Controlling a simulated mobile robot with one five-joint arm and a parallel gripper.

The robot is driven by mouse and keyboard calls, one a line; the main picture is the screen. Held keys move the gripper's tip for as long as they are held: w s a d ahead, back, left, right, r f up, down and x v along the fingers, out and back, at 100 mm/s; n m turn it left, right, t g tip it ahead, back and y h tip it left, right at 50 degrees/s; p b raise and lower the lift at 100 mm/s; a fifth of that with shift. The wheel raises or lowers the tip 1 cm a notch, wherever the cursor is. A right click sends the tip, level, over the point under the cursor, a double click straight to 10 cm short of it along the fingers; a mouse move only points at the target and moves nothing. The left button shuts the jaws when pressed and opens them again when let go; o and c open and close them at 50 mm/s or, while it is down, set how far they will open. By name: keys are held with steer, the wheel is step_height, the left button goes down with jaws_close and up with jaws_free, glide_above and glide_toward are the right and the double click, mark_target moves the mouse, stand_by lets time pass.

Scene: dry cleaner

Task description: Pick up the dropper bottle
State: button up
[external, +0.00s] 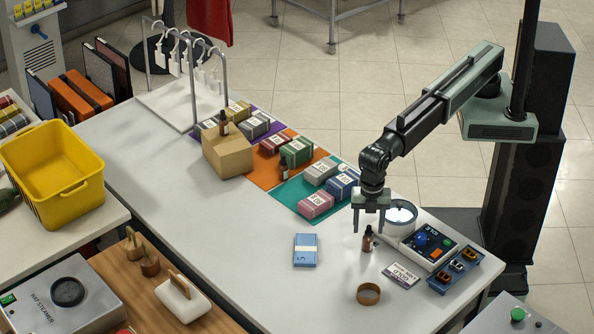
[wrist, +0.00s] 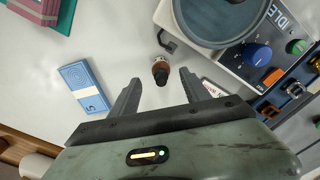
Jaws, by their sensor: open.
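A small brown dropper bottle (external: 367,240) with a dark cap stands upright on the white counter near its right end. My gripper (external: 369,232) points down above and around the bottle's top in the external view, with its fingers apart. In the wrist view the bottle (wrist: 160,70) shows ahead of the open fingers of my gripper (wrist: 158,90), roughly centred between them, and nothing is held. Another brown bottle (external: 283,168) stands by the orange mat, and one (external: 223,123) is on the cardboard box.
A blue card block (external: 305,250) lies left of the bottle. A brown ring (external: 368,293) and a small sign (external: 401,275) lie in front. A control box (external: 430,247) and round dish (external: 400,215) are close on the right. The counter's middle is clear.

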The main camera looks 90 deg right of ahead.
mark_target(369, 231)
step_height(369, 231, down, 5)
steer(key=b, duration=0.3)
steer(key=shift+s+d+r+b, duration=0.1)
steer(key=shift+r+b, duration=0.05)
steer(key=shift+b, duration=0.2)
steer(key=shift+r, duration=0.2)
steer(key=shift+c, duration=0.6)
jaws_close()
step_height(369, 231, up, 10)
steer(key=p, duration=1)
steer(key=shift+r+p, duration=0.2)
steer(key=shift+p, duration=0.2)
steer(key=shift+f, duration=0.1)
steer(key=shift+f, duration=0.1)
